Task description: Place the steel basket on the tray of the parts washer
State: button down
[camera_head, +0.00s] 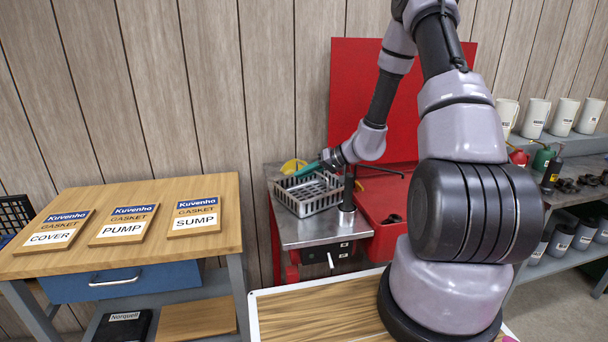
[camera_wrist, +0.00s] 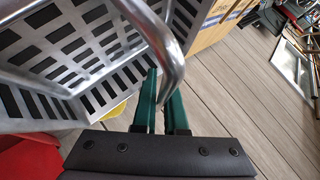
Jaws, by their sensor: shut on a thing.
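The steel basket (camera_head: 300,207) is a slotted open box at the steel tray (camera_head: 312,234) of the red parts washer (camera_head: 385,232). In the head view it appears level over the tray's back part; I cannot tell whether its base touches. My gripper (camera_head: 304,171) reaches its back side with green fingers. In the wrist view the basket (camera_wrist: 85,45) fills the upper left, and its bent handle (camera_wrist: 170,45) passes between the green fingers (camera_wrist: 163,95). The gripper is shut on that handle. The basket's far side is partly hidden by my arm.
A yellow round thing (camera_head: 293,166) shows behind the basket. The washer's red lid (camera_head: 352,90) stands upright. A wooden bench (camera_head: 130,262) with gasket boards is at left. Mugs (camera_head: 536,118) and cans stand on shelves at right. The tray's front part is bare.

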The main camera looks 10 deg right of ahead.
jog(key=shift+f, duration=0.1)
jog(key=c, duration=1)
grip_release()
jog(key=shift+o, duration=0.2)
jog(key=v, duration=1.2)
jog(key=s+a+r+g+h, duration=0.1)
jog(key=s+a+r, duration=0.2)
jog(key=s+r, duration=0.35)
jog(key=s+a+r+g+h, duration=0.1)
jog(key=s+a+r+h, duration=0.2)
jog(key=r, duration=0.7)
jog(key=s+d+r+m+t+h, duration=0.1)
jog(key=s+r+m, duration=0.1)
jog(key=s+r, duration=0.3)
jog(key=s+d+r+m+t+h, duration=0.1)
jog(key=s+r+m+t+h, duration=0.1)
jog(key=s+r, duration=0.4)
jog(key=shift+s+m+h, duration=0.3)
jog(key=shift+s+m, duration=0.3)
jog(key=shift+s, duration=1.7)
